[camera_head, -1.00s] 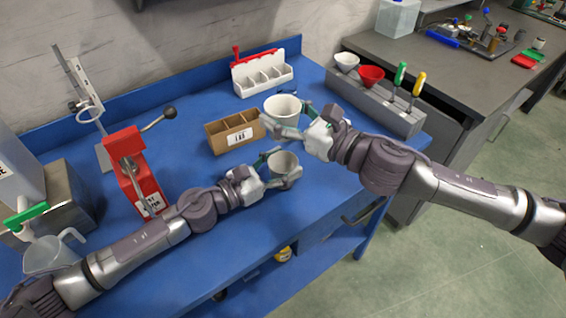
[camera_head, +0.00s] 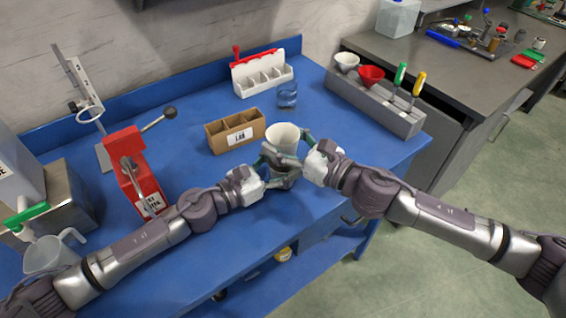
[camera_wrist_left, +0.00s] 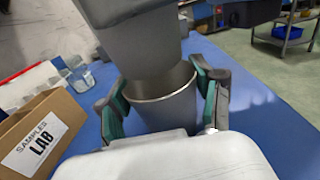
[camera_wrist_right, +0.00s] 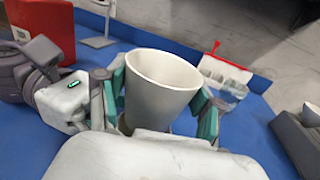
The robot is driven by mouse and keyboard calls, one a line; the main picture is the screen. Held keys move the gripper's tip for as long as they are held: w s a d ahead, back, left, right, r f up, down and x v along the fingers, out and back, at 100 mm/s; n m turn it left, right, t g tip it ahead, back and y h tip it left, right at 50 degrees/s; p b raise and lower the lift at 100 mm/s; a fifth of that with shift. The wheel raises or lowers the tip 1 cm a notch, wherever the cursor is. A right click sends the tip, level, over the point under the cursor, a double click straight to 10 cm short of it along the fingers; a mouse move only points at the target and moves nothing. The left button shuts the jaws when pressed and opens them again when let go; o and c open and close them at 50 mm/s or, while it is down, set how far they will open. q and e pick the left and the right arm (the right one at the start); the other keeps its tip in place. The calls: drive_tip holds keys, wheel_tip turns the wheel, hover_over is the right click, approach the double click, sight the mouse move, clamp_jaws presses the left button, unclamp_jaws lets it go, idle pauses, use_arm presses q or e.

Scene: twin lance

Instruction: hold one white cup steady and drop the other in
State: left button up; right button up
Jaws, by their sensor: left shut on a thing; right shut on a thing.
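My right gripper (camera_head: 288,152) is shut on a white cup (camera_head: 283,134), which also shows open end up in the right wrist view (camera_wrist_right: 162,82). My left gripper (camera_head: 282,180) is shut on the other cup, which shows in the left wrist view (camera_wrist_left: 165,108) between the green-padded fingers with its open rim upward. The right-hand cup's lower part (camera_wrist_left: 145,45) is over that rim, slightly tilted, and hides its far side. I cannot tell whether its base is inside the rim. The fingers hide most of the lower cup in the head view.
A brown sectioned box (camera_head: 235,134) stands just left of the cups. Behind are a clear blue glass (camera_head: 287,95) and a white rack (camera_head: 262,78). A red press (camera_head: 135,172) stands left, a grey holder (camera_head: 375,105) with funnels and screwdrivers right. The blue table's front right is clear.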

drive_tip(key=shift+f, duration=1.4)
drive_tip(key=o, duration=0.9)
drive_tip(key=v, duration=1.2)
use_arm(q)
drive_tip(key=o, duration=1.2)
drive_tip(key=shift+c, duration=0.2)
